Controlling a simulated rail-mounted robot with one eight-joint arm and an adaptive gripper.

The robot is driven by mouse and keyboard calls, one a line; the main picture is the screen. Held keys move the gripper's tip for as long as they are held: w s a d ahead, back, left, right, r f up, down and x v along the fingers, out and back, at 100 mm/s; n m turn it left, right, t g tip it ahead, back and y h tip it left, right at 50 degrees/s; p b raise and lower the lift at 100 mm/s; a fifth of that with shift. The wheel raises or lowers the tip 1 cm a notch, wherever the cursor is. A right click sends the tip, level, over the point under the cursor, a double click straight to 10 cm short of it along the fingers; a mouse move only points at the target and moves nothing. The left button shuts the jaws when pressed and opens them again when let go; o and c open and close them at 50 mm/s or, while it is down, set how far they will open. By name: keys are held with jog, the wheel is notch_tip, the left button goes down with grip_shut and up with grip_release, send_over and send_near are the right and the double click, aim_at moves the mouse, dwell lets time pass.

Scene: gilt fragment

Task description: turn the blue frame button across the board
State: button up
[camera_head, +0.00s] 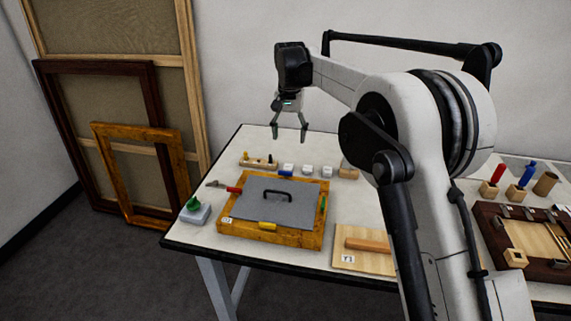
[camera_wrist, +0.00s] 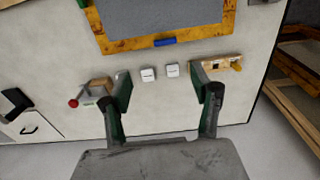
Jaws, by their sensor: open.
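The blue frame button (camera_wrist: 165,42) sits on the gilt frame (camera_wrist: 130,44) in the wrist view, lying along the rail beside the grey board (camera_wrist: 160,12). In the head view the blue button (camera_head: 286,173) is small on the far rail of the frame (camera_head: 272,236). The grey board (camera_head: 262,208) with a black handle lies inside the frame. Yellow, green and red buttons are on the other sides. My gripper (camera_head: 289,135) is open and empty, above the back of the table, well clear of the button. Its spread fingers (camera_wrist: 160,85) also show in the wrist view.
Small white blocks (camera_head: 307,170) stand just behind the far rail. A grey block with a green top (camera_head: 195,211) is left of the frame. A wooden board with a roller (camera_head: 365,246) lies right.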

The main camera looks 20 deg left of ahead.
aim_at(285, 172)
jog(key=f, duration=0.9)
jog(key=a+f+p, duration=0.1)
jog(key=f, duration=0.4)
jog(key=shift+a+f, duration=0.1)
jog(key=shift+f, duration=0.1)
jog(key=shift+c, duration=0.3)
jog(key=c, duration=1.1)
